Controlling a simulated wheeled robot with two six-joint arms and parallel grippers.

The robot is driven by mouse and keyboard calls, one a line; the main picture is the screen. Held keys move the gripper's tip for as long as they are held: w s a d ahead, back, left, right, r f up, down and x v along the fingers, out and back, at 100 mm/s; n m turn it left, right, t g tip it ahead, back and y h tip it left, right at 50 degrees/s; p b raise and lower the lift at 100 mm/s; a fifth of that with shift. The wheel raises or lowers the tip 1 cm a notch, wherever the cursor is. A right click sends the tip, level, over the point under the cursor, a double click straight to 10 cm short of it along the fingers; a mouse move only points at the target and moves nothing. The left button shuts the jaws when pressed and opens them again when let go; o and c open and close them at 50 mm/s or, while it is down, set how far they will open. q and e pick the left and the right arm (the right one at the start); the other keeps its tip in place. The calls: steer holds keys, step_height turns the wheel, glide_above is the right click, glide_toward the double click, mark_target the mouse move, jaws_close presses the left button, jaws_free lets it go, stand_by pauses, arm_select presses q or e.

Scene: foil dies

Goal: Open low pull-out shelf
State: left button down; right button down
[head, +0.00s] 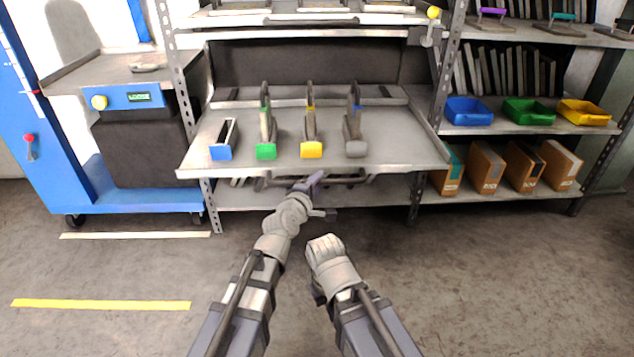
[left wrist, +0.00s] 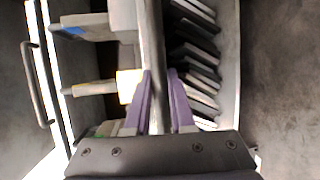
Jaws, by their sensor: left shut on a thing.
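A wide grey shelf tray (head: 390,163) juts forward from the rack, with dies in blue, green, yellow and grey along it. A dark handle bar (head: 350,180) runs just below its front edge. My left gripper (head: 312,181) is at this bar. In the left wrist view its purple fingers (left wrist: 159,100) are shut on the grey bar (left wrist: 153,40), one on each side. Dark slabs (left wrist: 195,55) lie on a low level beside the bar there. Which shelf the bar belongs to is hard to tell. Only my right arm's grey links show; its fingers are not visible.
The lowest rack shelf (head: 330,200) is partly hidden by the tray and my left arm. A blue cart (head: 130,200) stands left. Brown boxes (head: 487,168) and coloured bins (head: 528,111) fill the right rack. The floor in front is clear.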

arm_select(q)
steer(key=c, duration=0.8)
jaws_free()
steer(key=shift+o, duration=0.2)
steer(key=shift+s, duration=0.1)
steer(key=p+v, duration=0.1)
steer(key=v, duration=0.6)
steer(key=shift+s+a, duration=0.15)
steer(key=shift+s, duration=0.1)
arm_select(e)
steer(key=shift+s+a+r, duration=0.5)
steer(key=shift+s+r, duration=0.2)
arm_select(q)
steer(key=shift+r, duration=0.1)
